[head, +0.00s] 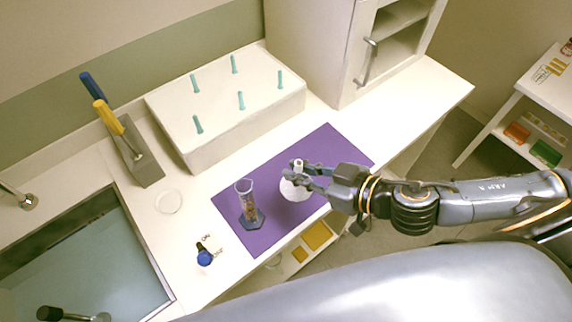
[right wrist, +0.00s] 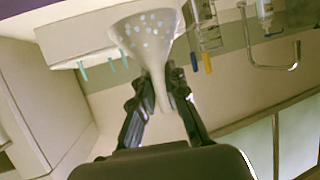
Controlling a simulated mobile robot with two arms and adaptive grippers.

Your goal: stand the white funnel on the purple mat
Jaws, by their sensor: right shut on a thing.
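The white funnel (head: 295,189) is wide end down over the purple mat (head: 262,235), with its narrow stem pointing up. My right gripper (head: 298,170) is shut on the stem. In the right wrist view, which is upside down, the stem sits between the two fingers (right wrist: 160,98) and the speckled cone of the funnel (right wrist: 147,32) spreads toward the top edge. The funnel looks upright; I cannot tell whether its rim touches the mat. My left gripper is not in view.
A measuring cylinder (head: 249,205) with brown contents stands on the mat, left of the funnel. A white block with teal pegs (head: 225,134) stands behind.

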